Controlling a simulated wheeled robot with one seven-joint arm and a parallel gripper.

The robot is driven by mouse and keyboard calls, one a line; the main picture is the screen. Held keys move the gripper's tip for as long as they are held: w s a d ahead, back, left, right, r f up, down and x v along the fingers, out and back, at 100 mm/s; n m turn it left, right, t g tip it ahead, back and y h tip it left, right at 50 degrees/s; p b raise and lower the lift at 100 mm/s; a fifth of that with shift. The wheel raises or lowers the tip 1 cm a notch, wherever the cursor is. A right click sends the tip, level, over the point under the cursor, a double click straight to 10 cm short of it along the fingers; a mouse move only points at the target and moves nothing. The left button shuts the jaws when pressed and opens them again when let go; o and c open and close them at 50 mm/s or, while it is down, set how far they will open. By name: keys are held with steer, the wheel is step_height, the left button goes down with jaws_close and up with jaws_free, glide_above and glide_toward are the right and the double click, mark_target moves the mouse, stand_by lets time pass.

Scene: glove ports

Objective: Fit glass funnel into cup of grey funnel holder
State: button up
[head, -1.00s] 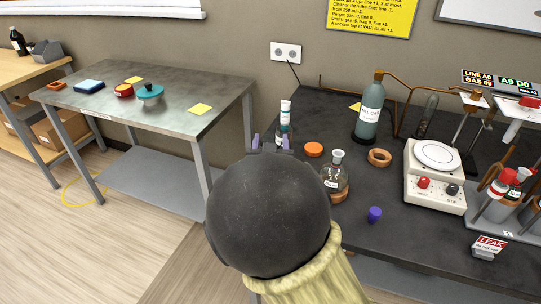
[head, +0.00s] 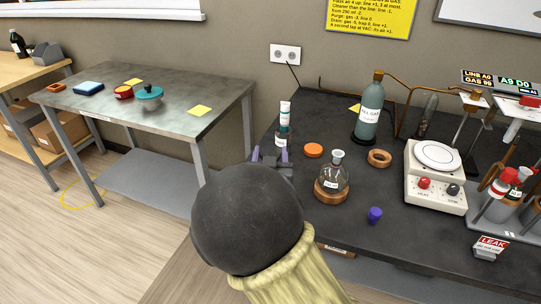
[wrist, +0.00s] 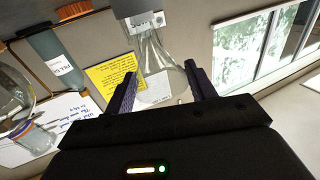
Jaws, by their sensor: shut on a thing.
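My gripper (head: 270,154) points away from me over the bench's left end, its purple-grey fingers apart. In the wrist view, my gripper (wrist: 160,88) has a clear cone-shaped glass piece between its fingers, which I take as the glass funnel (wrist: 152,62). Its narrow end points to the top of that picture, which is upside down.
To the right are an orange lid (head: 313,150), a labelled flask (head: 333,172) on a ring, a purple stopper (head: 375,215), a gas bottle (head: 371,110) and a hotplate (head: 435,180). A steel table (head: 190,90) stands left.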

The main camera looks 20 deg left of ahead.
steer(key=shift+s+f, duration=0.1)
steer(key=shift+f, duration=0.3)
steer(key=shift+s+d+f, duration=0.1)
steer(key=shift+d+f, duration=0.05)
steer(key=shift+f, duration=0.15)
steer(key=o, duration=1)
steer(key=shift+f+b, duration=0.15)
steer(key=shift+b, duration=0.15)
steer(key=shift+a+r+p, duration=0.2)
steer(key=shift+r+p, duration=0.5)
steer(key=shift+p, duration=0.05)
steer(key=v, duration=1.1)
steer(key=shift+s+d+r+b, duration=0.15)
steer(key=shift+s+r+b, duration=0.1)
steer(key=shift+s+b, duration=0.1)
steer(key=shift+w, duration=0.1)
